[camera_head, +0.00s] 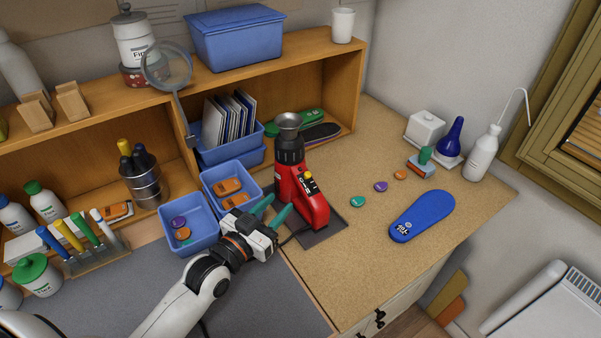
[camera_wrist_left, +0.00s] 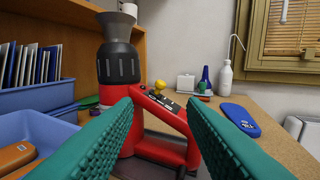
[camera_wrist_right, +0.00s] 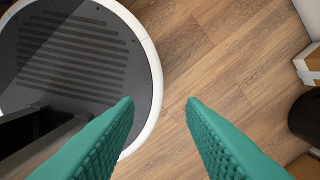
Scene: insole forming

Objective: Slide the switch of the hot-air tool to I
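The red hot-air tool (camera_head: 298,190) stands upright on a dark pad on the worktop, its black nozzle with a metal funnel on top. Its sloped face carries a yellow switch knob (camera_head: 308,176) on a dark marked plate; the knob also shows in the left wrist view (camera_wrist_left: 159,85). I cannot read the knob's position with certainty. My left gripper (camera_head: 275,212) is open and empty, just left of the tool, its green fingers pointing towards it. In the left wrist view the tool shows between and beyond the fingers. My right gripper (camera_wrist_right: 160,102) is open and empty above the floor.
Blue bins (camera_head: 190,222) stand left of the tool, close to my left gripper. A wooden shelf (camera_head: 345,75) is behind. A blue insole (camera_head: 422,215) lies to the right, with small coloured discs (camera_head: 381,187) between. The worktop's front right is clear.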

